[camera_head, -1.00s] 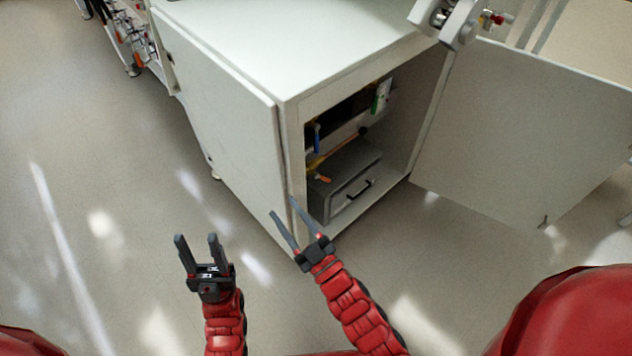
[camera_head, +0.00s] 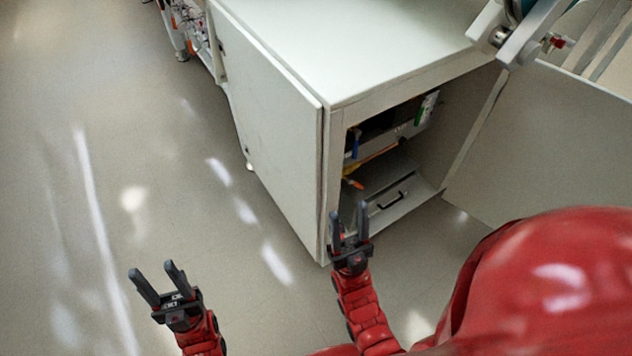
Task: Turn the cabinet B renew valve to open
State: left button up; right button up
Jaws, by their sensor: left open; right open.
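My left gripper (camera_head: 160,283) is open and empty above the floor at the lower left. My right gripper (camera_head: 349,222) is open and empty in front of the lower opening of a white cabinet (camera_head: 410,45). I cannot tell whether its fingers touch the cabinet. No cabinet label and no valve that I can identify as the renew valve shows in this view. A metal fitting with a small red part (camera_head: 556,42) shows at the top right, too partial to name.
One cabinet door (camera_head: 270,130) stands at the left and another (camera_head: 560,150) is swung open at the right. A grey toolbox (camera_head: 395,200) and small tools sit inside. Equipment with cables (camera_head: 192,22) stands at the upper left. The floor at the left is clear.

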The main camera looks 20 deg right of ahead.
aim_at(350, 180)
jog(key=l+u, duration=0.3)
jog(key=l, duration=0.15)
jog(key=l+u, duration=0.35)
jog(key=l, duration=0.15)
jog(key=k+l+u, duration=0.3)
jog(key=k+l, duration=0.1)
jog(key=l, duration=0.35)
jog(key=k+l, duration=0.1)
jog(key=l, duration=0.35)
jog(key=k+l+u, duration=0.1)
jog(key=l, duration=0.3)
jog(key=k+l, duration=0.1)
jog(key=l, duration=0.35)
